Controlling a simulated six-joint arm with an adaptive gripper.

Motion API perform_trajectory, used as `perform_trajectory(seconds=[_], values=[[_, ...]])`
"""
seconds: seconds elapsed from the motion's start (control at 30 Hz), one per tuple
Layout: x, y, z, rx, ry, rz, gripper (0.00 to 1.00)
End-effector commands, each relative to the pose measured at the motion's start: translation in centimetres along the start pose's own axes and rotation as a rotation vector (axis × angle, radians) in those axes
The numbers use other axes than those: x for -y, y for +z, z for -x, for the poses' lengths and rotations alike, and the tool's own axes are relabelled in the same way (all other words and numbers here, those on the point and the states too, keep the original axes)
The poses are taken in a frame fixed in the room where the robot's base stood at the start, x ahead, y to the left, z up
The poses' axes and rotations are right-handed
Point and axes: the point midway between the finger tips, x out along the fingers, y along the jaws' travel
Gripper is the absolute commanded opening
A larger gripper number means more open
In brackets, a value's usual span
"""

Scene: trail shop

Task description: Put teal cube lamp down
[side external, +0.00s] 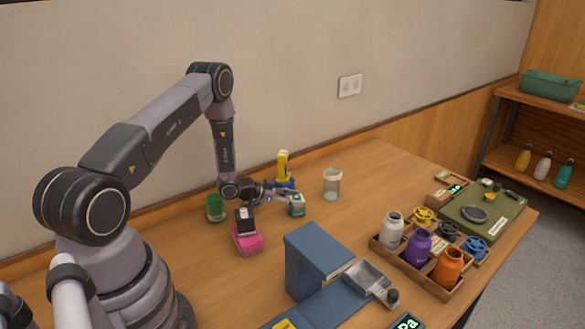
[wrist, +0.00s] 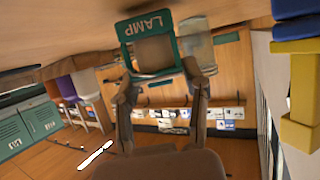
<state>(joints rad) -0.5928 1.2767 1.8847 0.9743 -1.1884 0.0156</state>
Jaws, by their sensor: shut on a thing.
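The teal cube lamp (side external: 297,205) is a small teal-framed block held at the end of my gripper (side external: 285,198), close above the table near the back. In the wrist view the lamp (wrist: 151,42) shows the word LAMP on its teal frame. My gripper (wrist: 160,85) is shut on it, with a finger on each side. The side view does not show clearly whether the lamp touches the table.
A yellow and blue item (side external: 284,168) stands just behind my gripper. A clear jar (side external: 332,184) stands to the right, a green cup (side external: 215,208) and a pink box (side external: 247,239) to the left. A blue box (side external: 312,262) and a wooden tray (side external: 389,257) are in front.

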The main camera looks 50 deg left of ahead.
Motion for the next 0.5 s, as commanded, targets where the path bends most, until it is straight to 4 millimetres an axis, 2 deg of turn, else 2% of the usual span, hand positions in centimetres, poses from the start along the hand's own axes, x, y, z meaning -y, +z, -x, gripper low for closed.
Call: perform_trajectory(seconds=[0.4, 0.43, 0.5], values=[[0.01, 0.69, -0.25, -0.001, -0.001, -0.001, 0.07], [0.01, 0.69, -0.25, -0.001, -0.001, -0.001, 0.47], [0.01, 0.66, -0.24, -0.001, -0.001, -0.001, 0.56]])
